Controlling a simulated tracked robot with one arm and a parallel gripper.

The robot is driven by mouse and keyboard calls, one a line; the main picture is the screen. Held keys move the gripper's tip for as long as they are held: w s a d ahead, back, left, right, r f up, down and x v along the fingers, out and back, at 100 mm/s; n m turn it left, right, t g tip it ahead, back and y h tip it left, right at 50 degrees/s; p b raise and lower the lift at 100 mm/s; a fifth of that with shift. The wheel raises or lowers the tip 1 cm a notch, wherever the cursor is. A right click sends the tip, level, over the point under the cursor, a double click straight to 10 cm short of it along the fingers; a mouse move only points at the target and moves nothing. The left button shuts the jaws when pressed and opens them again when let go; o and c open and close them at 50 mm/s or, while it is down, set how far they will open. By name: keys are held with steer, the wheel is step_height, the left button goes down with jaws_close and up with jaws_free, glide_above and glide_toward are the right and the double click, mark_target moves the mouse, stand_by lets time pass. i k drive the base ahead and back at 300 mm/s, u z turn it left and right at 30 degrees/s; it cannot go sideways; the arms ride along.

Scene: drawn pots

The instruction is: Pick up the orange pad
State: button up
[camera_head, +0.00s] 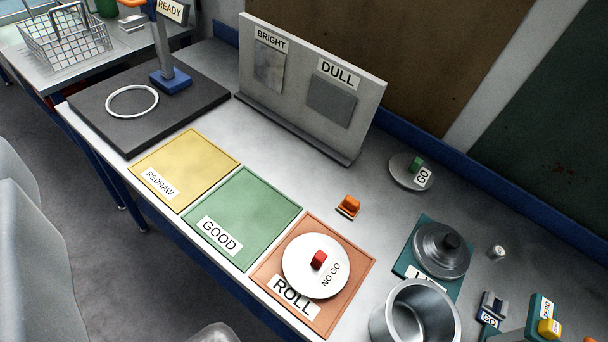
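A small orange block (348,206) with a dark lower edge sits on the grey bench, right of the green square and above the ROLL square. A flat salmon-orange square labelled ROLL (356,258) lies at the bench's front edge. A white NO GO disc (301,265) with a red knob (318,260) rests on this square and covers much of it. I cannot tell for sure which of the two orange things is the pad. My gripper is not in view.
A green GOOD square (243,207) and yellow REDRAW square (190,163) lie to the left. A BRIGHT/DULL panel (300,85) stands behind. Right are a GO disc (402,172), a lidded teal square (408,262), an open metal pot (380,322) and small fittings.

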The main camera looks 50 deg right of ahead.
mark_target(348, 206)
steer(key=u, duration=1.4)
steer(key=i, duration=2)
steer(key=z, duration=3.8)
steer(key=i, duration=0.3)
steer(key=z, duration=0.6)
